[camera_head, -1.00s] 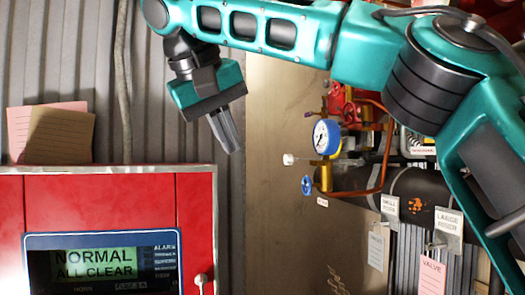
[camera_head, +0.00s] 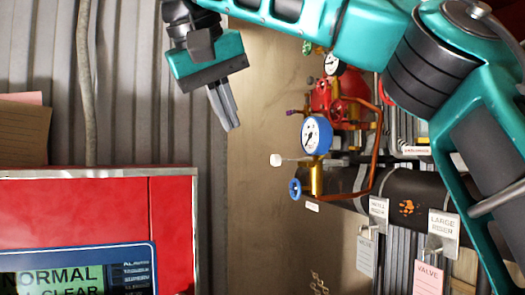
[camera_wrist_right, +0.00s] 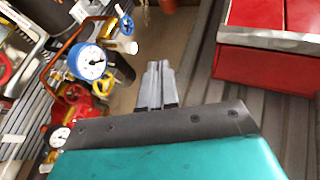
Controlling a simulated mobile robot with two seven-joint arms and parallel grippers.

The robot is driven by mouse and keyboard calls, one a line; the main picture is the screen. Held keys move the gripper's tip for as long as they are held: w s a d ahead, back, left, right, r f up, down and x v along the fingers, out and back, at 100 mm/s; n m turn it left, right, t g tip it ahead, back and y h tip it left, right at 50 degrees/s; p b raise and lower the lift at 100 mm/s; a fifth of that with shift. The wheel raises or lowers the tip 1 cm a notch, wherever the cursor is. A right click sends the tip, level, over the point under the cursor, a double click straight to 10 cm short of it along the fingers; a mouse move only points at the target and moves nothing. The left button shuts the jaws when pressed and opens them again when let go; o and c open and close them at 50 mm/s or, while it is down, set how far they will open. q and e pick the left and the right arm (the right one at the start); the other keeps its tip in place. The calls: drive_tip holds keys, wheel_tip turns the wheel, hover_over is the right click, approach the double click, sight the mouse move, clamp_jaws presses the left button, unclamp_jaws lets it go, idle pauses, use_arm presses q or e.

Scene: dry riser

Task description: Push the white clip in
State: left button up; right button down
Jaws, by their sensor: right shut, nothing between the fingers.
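The white clip (camera_head: 276,160) is a small white block at the left end of a thin rod, which sticks out beside the blue-rimmed gauge (camera_head: 316,135). A small white piece that looks like the same clip shows in the right wrist view (camera_wrist_right: 133,47), left of the fingertips. My right gripper (camera_head: 232,126) hangs up and to the left of the clip, fingers together, pointing down and empty. Its closed fingers also show in the right wrist view (camera_wrist_right: 155,68), apart from the clip. My left gripper is not in view.
A blue handwheel (camera_head: 295,189) sits just below the clip. Red valves (camera_head: 335,98), copper pipe and hanging tags (camera_head: 443,232) are to the right. A red alarm panel (camera_head: 172,235) stands at the lower left. The space between gripper and clip looks clear.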

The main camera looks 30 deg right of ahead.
drive_tip(key=w+d+f, duration=0.2)
drive_tip(key=d+f, duration=0.4)
drive_tip(key=d, duration=0.2)
drive_tip(key=shift+w, duration=0.1)
drive_tip(key=shift+w, duration=0.1)
